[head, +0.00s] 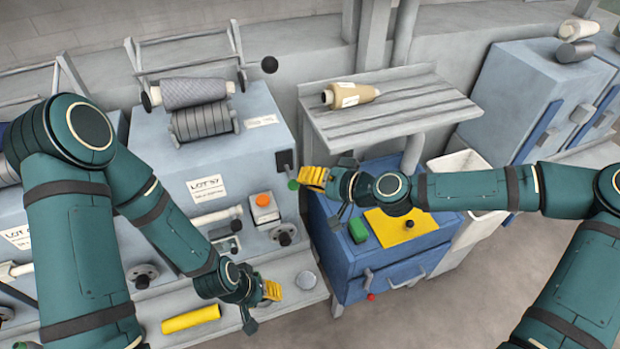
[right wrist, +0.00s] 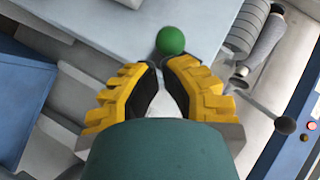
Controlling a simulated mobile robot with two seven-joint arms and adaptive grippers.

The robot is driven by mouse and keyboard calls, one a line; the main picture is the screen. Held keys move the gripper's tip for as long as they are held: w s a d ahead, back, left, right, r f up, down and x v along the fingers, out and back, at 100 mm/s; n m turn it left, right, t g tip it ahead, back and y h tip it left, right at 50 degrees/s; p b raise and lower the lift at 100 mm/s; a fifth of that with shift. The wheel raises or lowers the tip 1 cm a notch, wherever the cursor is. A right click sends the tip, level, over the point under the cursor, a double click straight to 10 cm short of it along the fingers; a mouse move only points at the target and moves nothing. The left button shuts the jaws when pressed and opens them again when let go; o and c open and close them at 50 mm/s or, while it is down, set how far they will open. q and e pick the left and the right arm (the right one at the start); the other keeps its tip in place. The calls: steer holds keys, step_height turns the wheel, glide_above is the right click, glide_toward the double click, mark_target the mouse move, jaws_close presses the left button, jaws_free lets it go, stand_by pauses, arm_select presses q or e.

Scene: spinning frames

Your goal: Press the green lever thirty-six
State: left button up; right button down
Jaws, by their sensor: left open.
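The green lever's round knob (head: 293,184) sticks out at the right side of the blue-grey spinning machine marked LOT 57 (head: 170,150). In the right wrist view the green knob (right wrist: 170,41) is just beyond my fingertips. My right gripper (head: 303,178) is close beside the knob, its yellow fingers drawn together with nothing held; it also shows in the right wrist view (right wrist: 160,65). I cannot tell whether it touches the knob. My left gripper (head: 272,291) is open and empty over the grey ledge, low in front of the machine.
An orange button box (head: 263,208) and a yellow cylinder (head: 191,319) are near my left arm. A blue cabinet (head: 375,265) with a yellow plate (head: 401,226) and green block (head: 358,229) stands below my right forearm. A tan spool (head: 351,95) lies on the shelf above.

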steer(key=shift+r, duration=0.1)
arm_select(q)
steer(key=shift+r+p, duration=0.65)
arm_select(e)
steer(key=shift+r, duration=0.7)
arm_select(q)
steer(key=shift+s, duration=0.15)
